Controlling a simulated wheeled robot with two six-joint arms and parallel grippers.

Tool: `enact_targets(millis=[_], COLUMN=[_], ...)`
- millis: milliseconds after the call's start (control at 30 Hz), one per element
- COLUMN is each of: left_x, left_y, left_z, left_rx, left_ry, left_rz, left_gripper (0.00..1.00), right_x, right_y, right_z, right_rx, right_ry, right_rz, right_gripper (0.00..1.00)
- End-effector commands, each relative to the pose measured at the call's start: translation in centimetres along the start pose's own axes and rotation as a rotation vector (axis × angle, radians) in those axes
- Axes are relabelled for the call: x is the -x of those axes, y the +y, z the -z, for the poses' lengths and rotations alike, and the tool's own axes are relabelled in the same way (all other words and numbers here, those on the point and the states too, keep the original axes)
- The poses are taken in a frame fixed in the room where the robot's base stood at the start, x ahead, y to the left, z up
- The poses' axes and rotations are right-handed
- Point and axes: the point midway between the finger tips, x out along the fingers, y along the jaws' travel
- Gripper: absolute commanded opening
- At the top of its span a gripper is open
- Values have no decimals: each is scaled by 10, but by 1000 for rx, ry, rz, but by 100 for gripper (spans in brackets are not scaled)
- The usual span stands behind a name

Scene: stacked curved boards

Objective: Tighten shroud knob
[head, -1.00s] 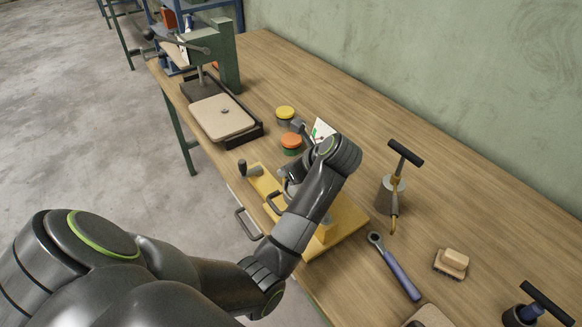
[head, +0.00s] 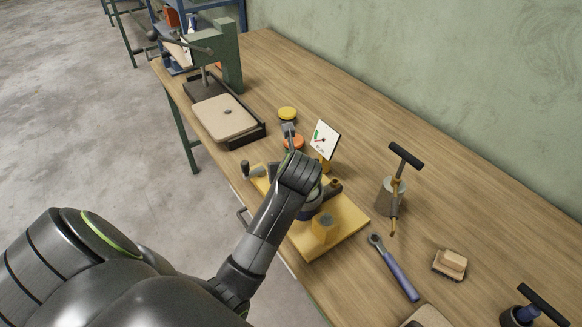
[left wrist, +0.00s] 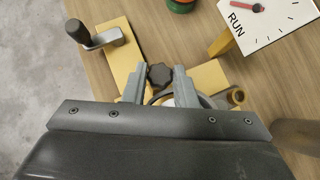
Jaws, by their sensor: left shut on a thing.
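The shroud knob (left wrist: 161,79) is small, dark and lobed. In the left wrist view it sits between the fingertips of my left gripper (left wrist: 158,71), which is shut on it. In the head view my left forearm and wrist hide the knob and fingertips. The yellow fixture base (head: 346,224) lies on the bench under my wrist. Its crank with a dark handle (left wrist: 78,32) stands at the left in the left wrist view. A white dial marked RUN (left wrist: 262,18) with a red pointer stands upper right; the dial (head: 325,138) also shows in the head view. My right gripper is out of view.
An orange-lidded jar (head: 294,142) and a yellow-lidded jar (head: 287,113) stand behind the fixture. A ratchet wrench (head: 395,268), brush (head: 450,264) and T-handled tool (head: 400,175) lie or stand to the right. A press (head: 225,60) stands far left.

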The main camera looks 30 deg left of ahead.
Motion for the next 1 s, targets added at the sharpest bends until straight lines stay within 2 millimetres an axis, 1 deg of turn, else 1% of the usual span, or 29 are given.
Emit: enact_targets(millis=[167, 600, 633, 767, 1000], left_x=[0, 0, 0, 0, 0], left_y=[1, 0, 0, 0, 0], left_z=[-1, 0, 0, 0, 0], left_rx=[-27, -33, -33, -33, -33], left_ry=[-1, -1, -1, -1, 0], left_rz=[26, 35, 34, 34, 34], left_gripper=[2, 2, 29, 46, 47], right_x=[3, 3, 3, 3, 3], right_y=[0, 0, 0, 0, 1], right_z=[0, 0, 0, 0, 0], right_rx=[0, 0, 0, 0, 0], right_ry=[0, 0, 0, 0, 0], right_rz=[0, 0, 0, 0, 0], right_gripper=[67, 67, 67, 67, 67])
